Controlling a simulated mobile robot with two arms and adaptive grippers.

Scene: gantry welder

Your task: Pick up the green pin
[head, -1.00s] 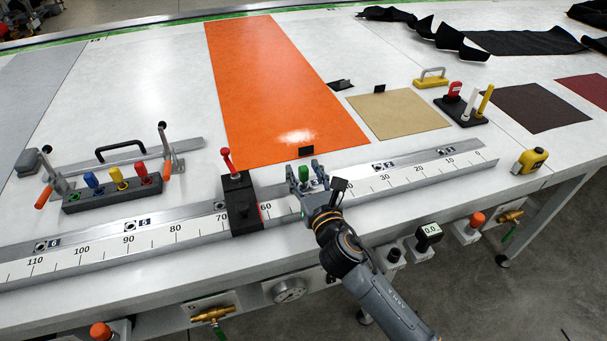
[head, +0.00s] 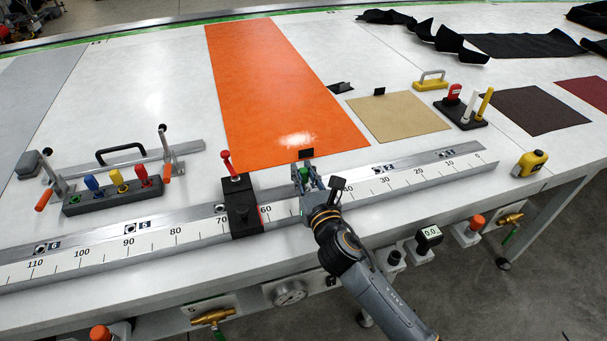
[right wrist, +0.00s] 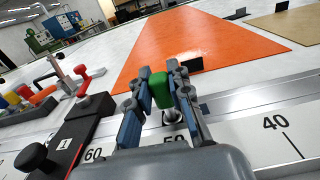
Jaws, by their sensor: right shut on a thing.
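The green pin (head: 304,173) stands at the ruler rail near the 50 mark, with its green head showing between the fingers. My right gripper (head: 306,174) is shut on it. In the right wrist view the green head (right wrist: 158,87) sits between the blue-padded fingers of my right gripper (right wrist: 160,95), above a round silver hole in the rail. My left gripper is not in view.
The ruler rail (head: 178,233) carries a black slider block (head: 240,205) with a red pin, left of my right gripper. A black pin rack (head: 112,195) holds blue, yellow and red pins. An orange sheet (head: 275,90) lies behind.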

